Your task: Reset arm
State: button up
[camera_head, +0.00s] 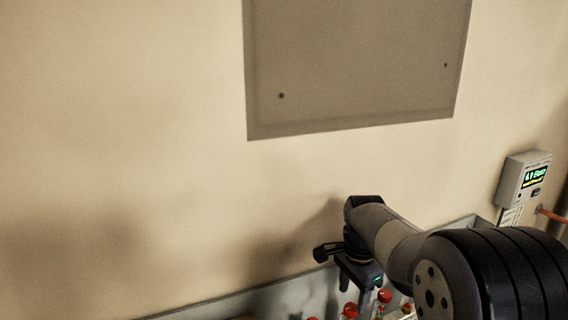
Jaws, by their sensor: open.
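My gripper (355,291) is at the bottom centre-right of the head view, at the end of my dark grey arm. It points down in front of the wall, with its jaws apart. I see nothing held between them. Just below and beside it are several red knobs, one of them a red knob (384,296) to its right. The lower ends of the jaws are small and close to the knobs in the picture, and I cannot tell whether they touch.
A grey panel (355,70) is on the beige wall above. A small meter (523,178) with a lit green display is at the right, near an orange-red pipe (553,216). A grey backing board (285,298) runs along the bottom. The wall at left is bare.

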aim_at(352, 307)
notch_tip(352, 307, up, 7)
jog(key=shift+r, duration=0.15)
dwell(0.4)
jog(key=shift+s, duration=0.1)
